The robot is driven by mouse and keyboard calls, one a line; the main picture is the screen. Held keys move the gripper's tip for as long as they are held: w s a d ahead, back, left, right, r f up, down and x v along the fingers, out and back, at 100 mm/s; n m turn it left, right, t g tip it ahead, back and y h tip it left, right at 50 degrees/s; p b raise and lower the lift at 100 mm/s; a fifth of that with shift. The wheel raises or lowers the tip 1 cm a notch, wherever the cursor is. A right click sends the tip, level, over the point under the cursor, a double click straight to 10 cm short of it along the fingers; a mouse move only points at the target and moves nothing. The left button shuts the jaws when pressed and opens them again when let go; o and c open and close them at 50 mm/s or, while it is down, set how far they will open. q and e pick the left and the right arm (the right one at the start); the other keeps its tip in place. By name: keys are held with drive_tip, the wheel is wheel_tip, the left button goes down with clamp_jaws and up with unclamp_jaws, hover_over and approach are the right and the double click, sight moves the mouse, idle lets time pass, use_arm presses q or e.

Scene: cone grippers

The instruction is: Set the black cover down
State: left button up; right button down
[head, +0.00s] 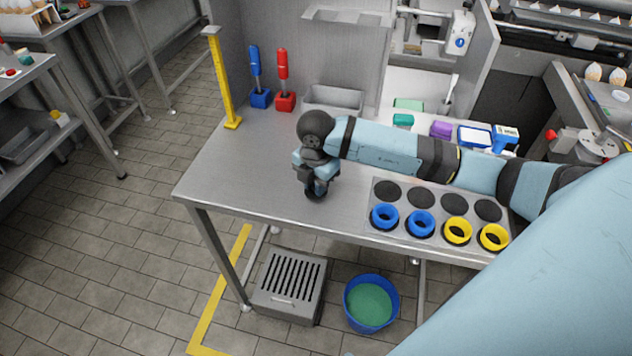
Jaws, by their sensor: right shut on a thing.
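My right gripper (316,182) points down over the left part of the metal table (240,180), left of the grey holder plate. It is shut on the black cover (316,195), a small dark round piece at its fingertips. The gripper and wrist hide much of the cover. I cannot tell whether its underside touches the tabletop. My left gripper is not in view.
The grey plate (403,184) has black round spots in its back row and blue and yellow rings (384,217) in front. A red (283,80) and a blue (256,75) stand-held tool and a grey bin (333,99) stand behind. The table's left front is clear.

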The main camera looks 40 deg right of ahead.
drive_tip(key=shift+f, duration=0.15)
drive_tip(key=c, duration=1)
unclamp_jaws()
